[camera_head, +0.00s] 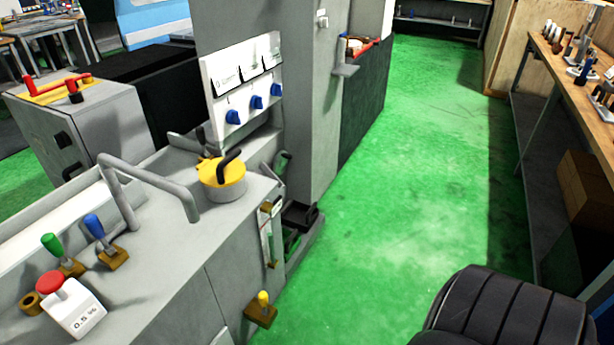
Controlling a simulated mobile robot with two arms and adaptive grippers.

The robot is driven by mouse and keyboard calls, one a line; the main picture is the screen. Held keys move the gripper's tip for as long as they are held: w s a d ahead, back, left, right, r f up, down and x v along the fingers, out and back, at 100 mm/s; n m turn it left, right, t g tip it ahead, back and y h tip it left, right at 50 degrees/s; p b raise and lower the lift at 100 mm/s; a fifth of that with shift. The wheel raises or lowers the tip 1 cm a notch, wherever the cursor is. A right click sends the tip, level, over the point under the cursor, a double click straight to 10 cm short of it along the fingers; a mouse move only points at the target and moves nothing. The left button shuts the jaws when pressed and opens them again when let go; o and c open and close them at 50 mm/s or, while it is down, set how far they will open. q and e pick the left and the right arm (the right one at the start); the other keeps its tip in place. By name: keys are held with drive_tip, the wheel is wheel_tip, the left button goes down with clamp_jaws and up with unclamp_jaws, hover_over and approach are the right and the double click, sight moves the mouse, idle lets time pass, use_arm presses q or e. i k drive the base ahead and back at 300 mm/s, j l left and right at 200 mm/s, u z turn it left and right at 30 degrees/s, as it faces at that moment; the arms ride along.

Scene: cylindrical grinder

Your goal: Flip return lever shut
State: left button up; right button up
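The cylindrical grinder (175,235) fills the left half of the head view. Several levers show on it, and I cannot tell from the picture which is the return lever. A green-handled lever (53,245) and a blue-handled lever (95,228) stand side by side on brass bases on the top. A yellow-tipped lever (263,300) sits on a brass base low on the front. A black handle (230,157) rises from a yellow-topped round knob. Neither of my grippers is in view.
A grey rail (150,175) arches over the top behind the levers. A white box with a red button (50,285) stands at front left. A panel with blue knobs (245,85) rises behind. Green floor (415,150) is clear to the right, up to a wooden workbench (580,85).

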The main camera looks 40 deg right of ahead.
sight(263, 297)
drive_tip(key=z, duration=1)
